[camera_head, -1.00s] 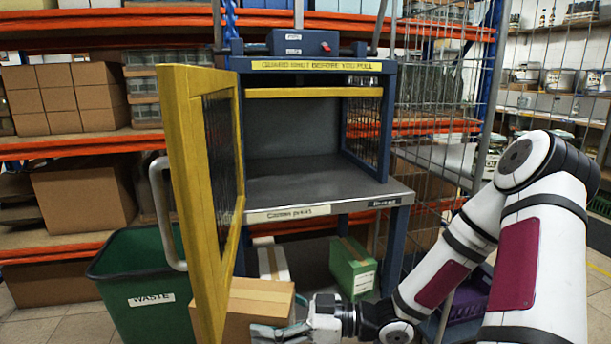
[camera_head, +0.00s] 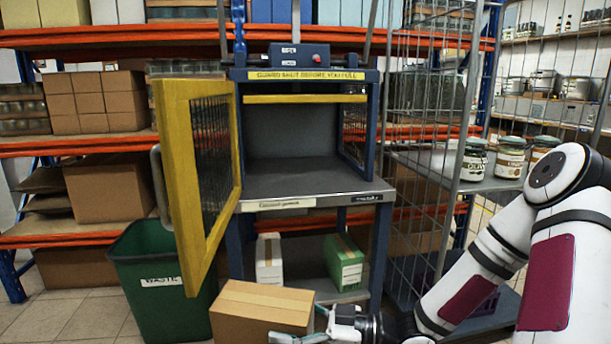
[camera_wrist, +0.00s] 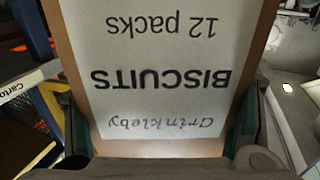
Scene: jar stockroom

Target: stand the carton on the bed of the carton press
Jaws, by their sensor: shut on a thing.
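The carton (camera_head: 262,305) is a brown cardboard box with a tape strip, low at the front in the head view. In the wrist view the carton's white label (camera_wrist: 160,70) reads "Crinkleby BISCUITS 12 packs", upside down. My gripper (camera_head: 318,330) is shut on the carton, with a finger at each side of it in the wrist view. The carton press (camera_head: 308,125) is a blue frame with its yellow guard door (camera_head: 200,165) swung open to the left. Its grey bed (camera_head: 300,182) is empty. The carton is in front of the press and below bed height.
A green waste bin (camera_head: 150,290) stands left of the press, behind the open guard. A white carton (camera_head: 269,260) and a green carton (camera_head: 345,262) stand on the press's lower shelf.

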